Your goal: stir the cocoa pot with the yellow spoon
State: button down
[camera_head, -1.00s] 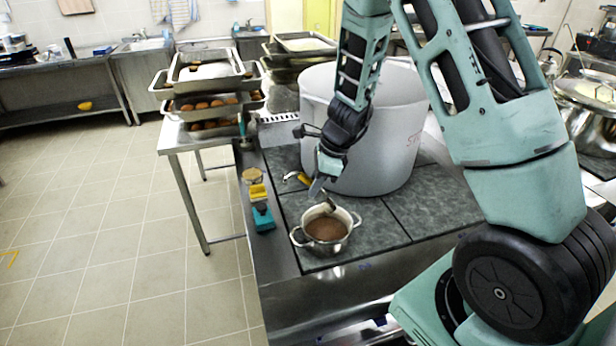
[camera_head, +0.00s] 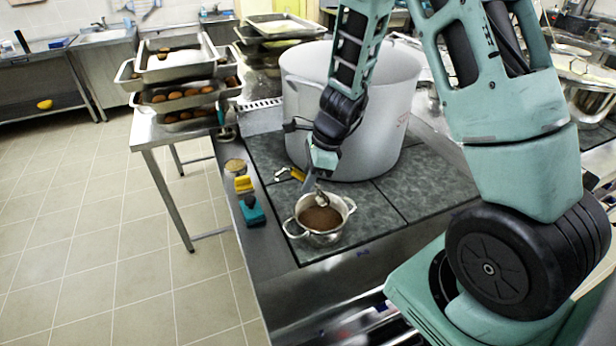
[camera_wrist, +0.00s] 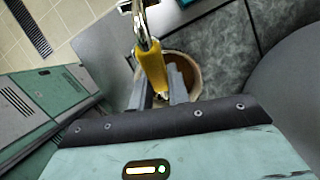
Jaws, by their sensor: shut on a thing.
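The cocoa pot (camera_head: 318,236) is a small two-handled steel pot with brown cocoa (camera_head: 321,219) inside, standing on the dark stone worktop. In the wrist view the pot (camera_wrist: 197,72) is partly hidden behind the fingers. My gripper (camera_head: 318,183) is above the pot's far side, its fingers (camera_wrist: 160,86) closed around the yellow handle of the spoon (camera_wrist: 151,68). The spoon's yellow handle (camera_head: 297,174) and silver end stick out to the left. A metal spoon head shows at the pot's far inner edge; how deep it reaches is unclear.
A large grey stockpot (camera_head: 380,130) stands right behind my gripper. A yellow block (camera_head: 244,184), a teal block (camera_head: 253,211) and a round brown item (camera_head: 235,166) lie left of the pot. Stacked trays (camera_head: 180,95) stand on a side table at the left. Floor at left is clear.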

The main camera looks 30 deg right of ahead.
notch_tip(320, 180, down, 9)
jog(key=b, duration=0.8)
jog(key=shift+w, duration=0.1)
dwell(0.4)
